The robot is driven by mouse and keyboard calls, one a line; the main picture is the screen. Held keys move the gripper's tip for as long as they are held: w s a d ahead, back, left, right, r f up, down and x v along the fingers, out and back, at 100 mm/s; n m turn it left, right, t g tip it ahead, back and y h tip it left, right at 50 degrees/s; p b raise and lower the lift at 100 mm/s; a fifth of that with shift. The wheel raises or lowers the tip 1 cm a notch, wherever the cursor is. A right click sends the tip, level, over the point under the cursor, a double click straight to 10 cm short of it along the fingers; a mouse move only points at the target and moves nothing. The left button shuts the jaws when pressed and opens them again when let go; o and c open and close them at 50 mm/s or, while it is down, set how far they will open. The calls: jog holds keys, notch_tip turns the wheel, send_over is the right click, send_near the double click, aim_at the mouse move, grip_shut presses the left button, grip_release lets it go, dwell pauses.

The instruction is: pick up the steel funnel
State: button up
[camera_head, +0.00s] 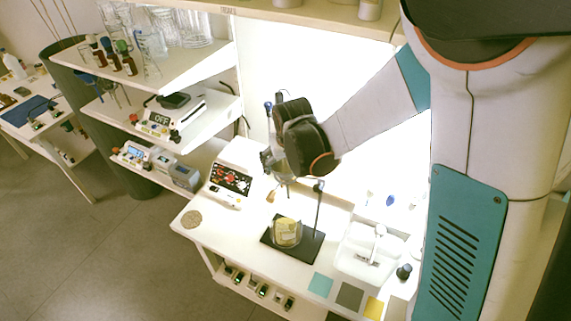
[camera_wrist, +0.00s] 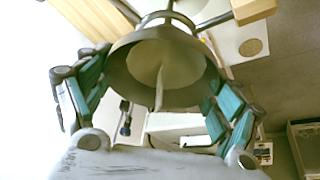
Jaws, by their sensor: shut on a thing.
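The steel funnel (camera_wrist: 135,80) is a grey metal cone between the finger pads of my gripper (camera_wrist: 157,88) in the wrist view. Its wide open mouth faces the camera, and its inside and narrow stem show. The teal-padded fingers are closed on its left and right sides. In the head view my gripper (camera_head: 272,158) hangs above the back of the white table, left of the upright rod. The funnel is largely hidden there behind the dark wrist and fingers, so its outline is hard to make out.
Below my gripper, a clear beaker with yellow contents (camera_head: 287,232) stands on a black stand base (camera_head: 310,247) with a thin rod (camera_head: 317,208). Shelves with glassware (camera_head: 185,28) stand at far left.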

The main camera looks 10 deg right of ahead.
notch_tip(320, 180, up, 16)
jog(key=p, duration=0.1)
jog(key=shift+y, duration=0.3)
jog(key=shift+d+f+b, duration=0.1)
jog(key=shift+f+b, duration=3.45)
jog(key=shift+f, duration=4.85)
jog(key=o, duration=1.4)
jog(key=shift+s, duration=0.1)
jog(key=shift+o, duration=0.2)
jog(key=shift+r, duration=0.1)
